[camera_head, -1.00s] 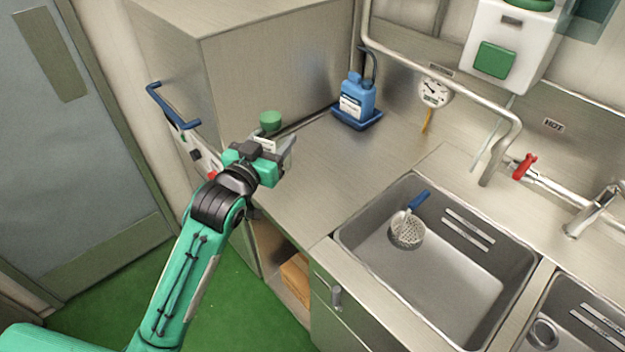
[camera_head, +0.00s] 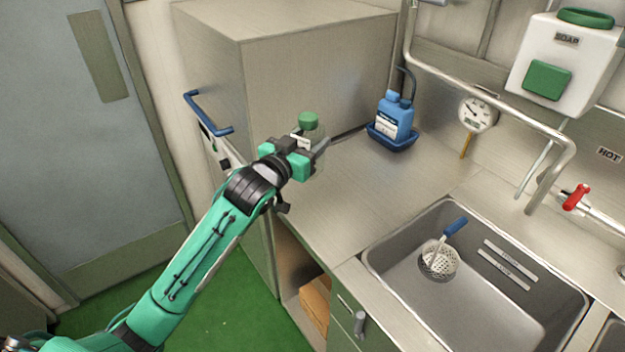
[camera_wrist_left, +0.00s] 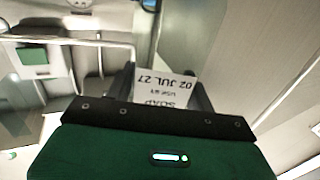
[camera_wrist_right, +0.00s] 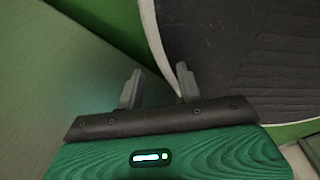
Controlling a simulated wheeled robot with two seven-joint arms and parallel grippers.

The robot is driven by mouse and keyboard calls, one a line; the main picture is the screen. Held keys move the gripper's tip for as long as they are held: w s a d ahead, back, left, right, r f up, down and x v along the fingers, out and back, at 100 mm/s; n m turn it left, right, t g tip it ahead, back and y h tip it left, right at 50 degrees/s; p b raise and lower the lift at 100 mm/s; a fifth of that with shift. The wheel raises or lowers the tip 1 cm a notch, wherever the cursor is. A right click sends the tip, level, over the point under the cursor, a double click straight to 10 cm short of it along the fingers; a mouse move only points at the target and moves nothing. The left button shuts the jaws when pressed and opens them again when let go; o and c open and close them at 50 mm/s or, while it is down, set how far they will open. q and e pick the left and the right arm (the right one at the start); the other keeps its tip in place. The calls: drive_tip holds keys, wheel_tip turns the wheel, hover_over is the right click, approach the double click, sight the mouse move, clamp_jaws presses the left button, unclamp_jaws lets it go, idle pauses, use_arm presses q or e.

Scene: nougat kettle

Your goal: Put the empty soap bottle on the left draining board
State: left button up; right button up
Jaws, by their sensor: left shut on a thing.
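The soap bottle has a green cap and a white label (camera_head: 303,142); its body looks clear and is hard to make out. My left gripper (camera_head: 312,158) is shut on the soap bottle, which looks upright, at the left end of the left draining board (camera_head: 365,195). I cannot tell whether its base touches the steel. In the left wrist view the label (camera_wrist_left: 163,88), reading SOAP and a use-by date, sits between the fingers. My right gripper (camera_wrist_right: 158,88) shows only in its own wrist view, open and empty.
A blue bottle (camera_head: 394,120) stands in a blue tray (camera_head: 378,140) at the back of the board. A steel cabinet (camera_head: 310,70) rises behind the left gripper. The sink (camera_head: 465,305) holds a strainer (camera_head: 438,262) with a blue handle. The board's middle is clear.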

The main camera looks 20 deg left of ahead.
use_arm(q)
wheel_tip(320, 180, down, 11)
drive_tip(key=shift+f, duration=0.1)
use_arm(e)
drive_tip(key=shift+s, duration=0.3)
use_arm(q)
drive_tip(key=shift+f, duration=0.1)
drive_tip(key=o, duration=1)
use_arm(e)
drive_tip(key=shift+w, duration=0.15)
drive_tip(key=shift+r, duration=0.1)
use_arm(q)
drive_tip(key=shift+r, duration=0.2)
drive_tip(key=shift+s+f, duration=0.15)
drive_tip(key=shift+s, duration=0.2)
drive_tip(key=b+v, duration=0.1)
drive_tip(key=v, duration=1)
drive_tip(key=shift+s, duration=0.15)
use_arm(e)
drive_tip(key=shift+w+d+f, duration=0.1)
drive_tip(key=shift+w+f, duration=0.1)
drive_tip(key=shift+w, duration=0.3)
drive_tip(key=shift+w+f, duration=0.15)
drive_tip(key=shift+w, duration=0.3)
